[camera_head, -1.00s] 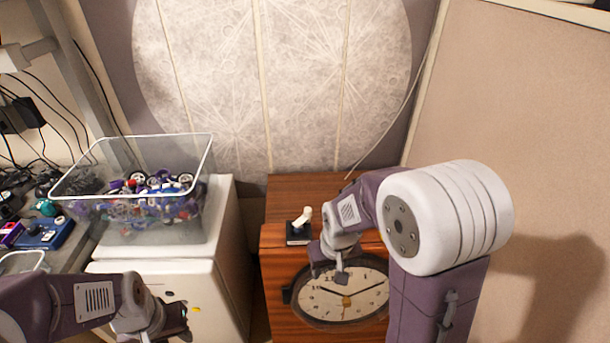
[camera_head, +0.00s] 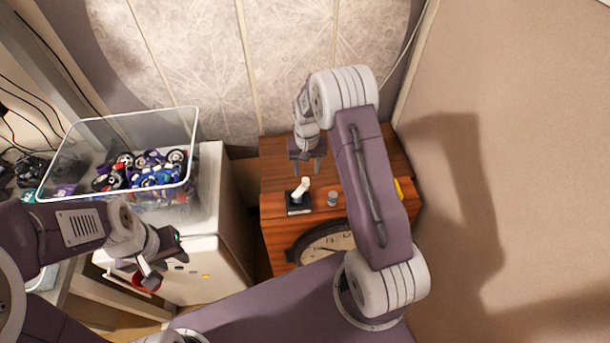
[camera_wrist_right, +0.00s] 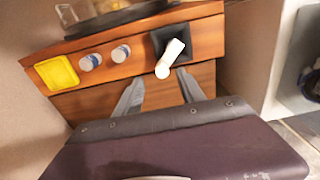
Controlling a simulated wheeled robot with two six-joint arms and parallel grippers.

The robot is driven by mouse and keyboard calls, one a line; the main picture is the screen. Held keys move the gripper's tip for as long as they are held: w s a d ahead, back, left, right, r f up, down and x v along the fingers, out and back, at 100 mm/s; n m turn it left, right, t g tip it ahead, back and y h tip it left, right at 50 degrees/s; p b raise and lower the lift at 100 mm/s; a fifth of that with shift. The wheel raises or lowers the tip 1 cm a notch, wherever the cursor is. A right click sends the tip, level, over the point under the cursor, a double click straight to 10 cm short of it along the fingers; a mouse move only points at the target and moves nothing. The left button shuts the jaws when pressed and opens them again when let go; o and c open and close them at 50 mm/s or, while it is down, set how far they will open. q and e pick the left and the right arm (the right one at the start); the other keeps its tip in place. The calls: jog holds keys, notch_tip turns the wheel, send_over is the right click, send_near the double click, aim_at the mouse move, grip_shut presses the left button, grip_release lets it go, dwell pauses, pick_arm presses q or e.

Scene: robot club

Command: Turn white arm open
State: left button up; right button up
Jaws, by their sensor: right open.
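My right gripper (camera_head: 306,167) is open, pointing down just behind the lever in the head view. In the wrist view its two fingers (camera_wrist_right: 160,92) are apart, with the lever's tip just beyond them and nothing between them. My left gripper (camera_head: 165,265) is over the white cabinet's front; its jaw gap is unclear.
Silver knobs (camera_wrist_right: 90,62) and a yellow piece (camera_wrist_right: 57,73) sit beside the lever. A clear bin of toy parts (camera_head: 190,130) stands on the white cabinet (camera_head: 212,215). A wall (camera_head: 540,150) is at right.

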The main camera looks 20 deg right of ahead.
aim_at(305, 180)
jog(key=f, duration=0.2)
jog(key=w+f+p, duration=0.1)
jog(key=f, duration=0.2)
jog(key=w+f, duration=0.1)
jog(key=f, duration=0.1)
jog(key=shift+w+d+f+p, duration=0.1)
jog(key=shift+w+f+p, duration=0.05)
jog(key=shift+f+p, duration=0.25)
jog(key=shift+s+r, duration=0.35)
jog(key=shift+s, duration=0.4)
jog(key=shift+c, duration=0.4)
jog(key=c, duration=0.5)
jog(key=shift+w+f, duration=0.1)
jog(key=shift+w, duration=0.1)
grip_shut()
jog(key=shift+w, duration=0.1)
pick_arm(q)
jog(key=shift+w+r, duration=0.6)
jog(key=shift+r, duration=0.3)
